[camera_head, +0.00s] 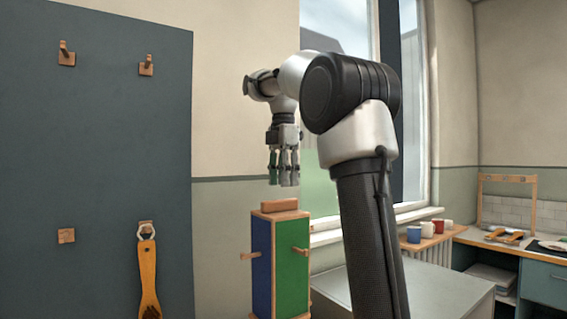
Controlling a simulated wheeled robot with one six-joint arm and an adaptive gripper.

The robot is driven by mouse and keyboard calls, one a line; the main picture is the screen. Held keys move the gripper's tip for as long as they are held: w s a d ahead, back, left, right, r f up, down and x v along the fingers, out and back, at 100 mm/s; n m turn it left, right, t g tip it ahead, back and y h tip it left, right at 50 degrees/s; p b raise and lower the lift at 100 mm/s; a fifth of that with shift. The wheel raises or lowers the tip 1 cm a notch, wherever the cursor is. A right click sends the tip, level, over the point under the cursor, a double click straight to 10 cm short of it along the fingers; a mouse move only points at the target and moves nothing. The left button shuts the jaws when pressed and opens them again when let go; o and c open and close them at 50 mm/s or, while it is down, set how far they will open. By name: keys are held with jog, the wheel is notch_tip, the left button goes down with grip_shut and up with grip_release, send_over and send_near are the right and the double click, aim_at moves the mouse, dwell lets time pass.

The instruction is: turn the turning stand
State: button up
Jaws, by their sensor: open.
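The turning stand (291,268) is an upright box with one blue face and one green face, edged in wood. A small wooden block (279,205) sits on its top. Wooden pegs stick out from its blue side and its green side. Its lower end runs out of the picture. My gripper (284,183) points down just above the block, with its fingers apart and nothing seen between them. A small gap shows between the fingertips and the block, though the exact depth is hard to tell.
A dark board (110,180) with wooden pegs stands at the left; a wooden-handled brush (148,275) hangs there. Several mugs (414,234) stand on a sill shelf at the right. A grey surface (430,290) lies beyond my arm, and a workbench (540,275) stands at far right.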

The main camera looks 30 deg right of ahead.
notch_tip(320, 180, up, 6)
jog(key=shift+f, duration=0.25)
dwell(0.4)
jog(key=s+a+f+m+t, duration=0.2)
jog(key=s+a+f+m, duration=0.1)
jog(key=s+f+m, duration=0.6)
jog(key=s+a+f+m+t, duration=0.2)
jog(key=s+f+m, duration=0.7)
jog(key=s+f, duration=0.5)
notch_tip(320, 180, down, 4)
jog(key=shift+s+a, duration=0.35)
jog(key=shift+a, duration=0.15)
